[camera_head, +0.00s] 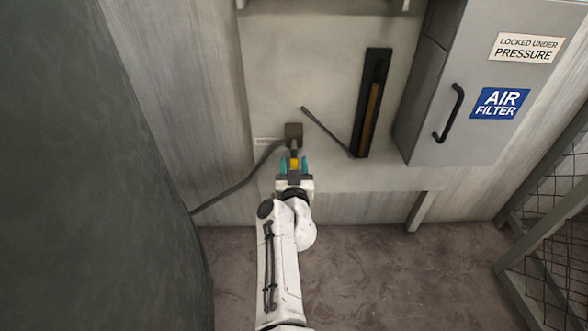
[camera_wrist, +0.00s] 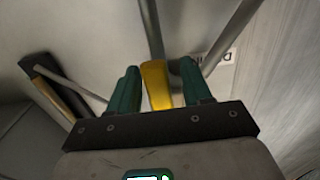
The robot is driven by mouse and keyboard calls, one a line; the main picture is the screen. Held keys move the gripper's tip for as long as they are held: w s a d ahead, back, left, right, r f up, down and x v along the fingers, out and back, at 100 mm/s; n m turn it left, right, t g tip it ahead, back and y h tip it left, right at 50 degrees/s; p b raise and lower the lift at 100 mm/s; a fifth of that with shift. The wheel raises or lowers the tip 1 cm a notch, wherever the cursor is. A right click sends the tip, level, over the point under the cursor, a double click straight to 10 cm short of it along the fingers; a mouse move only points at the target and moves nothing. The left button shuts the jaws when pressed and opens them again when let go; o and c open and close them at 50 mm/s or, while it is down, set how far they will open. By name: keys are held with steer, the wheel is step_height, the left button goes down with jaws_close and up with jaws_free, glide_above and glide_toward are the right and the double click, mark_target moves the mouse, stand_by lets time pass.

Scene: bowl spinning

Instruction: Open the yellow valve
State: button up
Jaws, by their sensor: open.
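The yellow valve handle (camera_wrist: 157,85) shows in the wrist view as a yellow block between my two teal fingers. In the head view the yellow valve handle (camera_head: 294,162) is a small patch just below a dark box (camera_head: 293,134) on the wall panel. My gripper (camera_head: 294,168) is open around the handle, with one finger on each side. How deep the handle sits between the fingers is hard to tell.
A grey pipe (camera_head: 240,184) runs left from the dark box. A thin dark rod (camera_head: 327,132) leads to a black holder (camera_head: 374,95) on the right. A grey air filter cabinet (camera_head: 475,140) is farther right, with a mesh fence (camera_head: 560,240) below. A dark curved wall (camera_head: 80,180) fills the left.

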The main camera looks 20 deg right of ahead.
steer(key=shift+w+d, duration=0.1)
steer(key=shift+w, duration=0.25)
jaws_close()
stand_by(0.3)
